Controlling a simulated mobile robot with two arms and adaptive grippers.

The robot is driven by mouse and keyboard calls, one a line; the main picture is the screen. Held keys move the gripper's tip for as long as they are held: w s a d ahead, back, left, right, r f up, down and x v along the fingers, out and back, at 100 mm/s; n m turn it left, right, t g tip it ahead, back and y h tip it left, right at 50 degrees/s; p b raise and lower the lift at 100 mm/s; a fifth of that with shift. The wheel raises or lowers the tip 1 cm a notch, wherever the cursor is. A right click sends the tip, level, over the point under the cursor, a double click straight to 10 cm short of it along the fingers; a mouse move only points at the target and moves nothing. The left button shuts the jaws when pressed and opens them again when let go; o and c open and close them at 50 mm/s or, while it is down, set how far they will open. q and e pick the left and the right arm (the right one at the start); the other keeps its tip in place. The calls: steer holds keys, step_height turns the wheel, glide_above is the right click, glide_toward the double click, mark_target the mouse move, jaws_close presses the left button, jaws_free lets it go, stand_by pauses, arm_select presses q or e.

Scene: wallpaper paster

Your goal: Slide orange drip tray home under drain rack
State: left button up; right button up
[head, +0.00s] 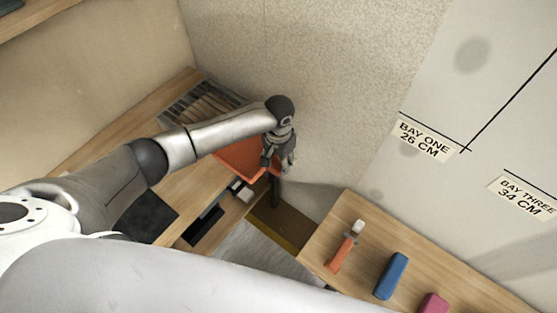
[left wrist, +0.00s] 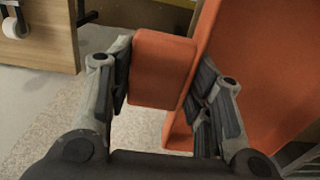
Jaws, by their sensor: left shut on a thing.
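The orange drip tray (head: 240,160) lies on the wooden counter in the corner, partly hidden by my left arm. Just behind it is the slatted drain rack (head: 196,105). In the left wrist view the tray (left wrist: 255,75) fills the right side, and its block-shaped handle (left wrist: 162,68) sits between my fingers. My left gripper (left wrist: 160,85) is shut on that handle. In the head view my left gripper (head: 278,158) is at the tray's right end. How far the tray reaches under the rack is hidden. My right gripper is not in view.
A second wooden shelf (head: 370,225) at the right carries an orange-handled tool (head: 345,247), a blue block (head: 391,276) and a pink block (head: 433,303). A gap separates it from the counter (head: 110,150). Labels mark the wall panel.

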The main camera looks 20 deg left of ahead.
mark_target(249, 146)
arm_select(q)
steer(key=shift+w+a, duration=0.1)
steer(key=shift+w+a, duration=0.25)
steer(key=shift+a, duration=0.5)
steer(key=shift+w+a, duration=0.3)
steer(key=shift+a, duration=0.4)
steer(key=shift+w+a, duration=0.25)
steer(key=shift+a, duration=0.5)
steer(key=shift+w+a, duration=0.25)
steer(key=shift+a, duration=0.45)
steer(key=shift+w+a, duration=0.25)
steer(key=shift+a, duration=0.45)
steer(key=shift+w+a, duration=0.35)
steer(key=shift+a, duration=0.55)
steer(key=shift+w+a, duration=0.3)
steer(key=shift+a, duration=0.55)
steer(key=shift+w+a+b, duration=0.2)
steer(key=shift+w+a, duration=0.05)
steer(key=shift+a, duration=0.45)
steer(key=shift+w+a+b, duration=0.25)
steer(key=shift+a, duration=0.4)
steer(key=shift+w+a+b, duration=0.2)
steer(key=shift+w+a, duration=0.05)
steer(key=shift+a, duration=0.45)
steer(key=shift+f, duration=0.35)
